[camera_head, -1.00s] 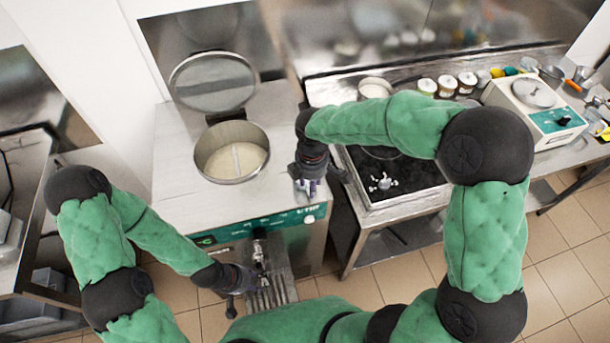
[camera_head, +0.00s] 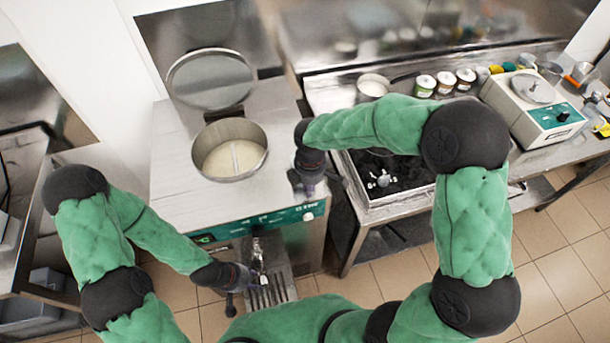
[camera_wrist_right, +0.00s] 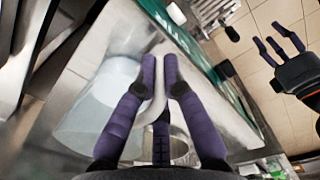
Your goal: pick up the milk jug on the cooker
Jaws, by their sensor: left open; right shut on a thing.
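My right gripper (camera_head: 310,186) is over the right edge of the steel machine, beside the black-topped cooker (camera_head: 405,190). In the right wrist view its purple fingers (camera_wrist_right: 160,75) are closed together around a pale strip, which looks like the handle of a whitish, translucent jug (camera_wrist_right: 85,118). The jug's outline is unclear there, and in the head view it is not distinguishable near my gripper. My left gripper (camera_head: 258,278) is open and empty in front of the machine's spout; it also shows in the right wrist view (camera_wrist_right: 277,48) with fingers spread.
An open round tub (camera_head: 230,150) with pale contents and a raised lid (camera_head: 211,80) is on the machine. A metal fitting (camera_head: 382,180) lies on the cooker's black top. Behind are a small pot (camera_head: 373,87), several jars (camera_head: 446,82) and a white appliance (camera_head: 535,105).

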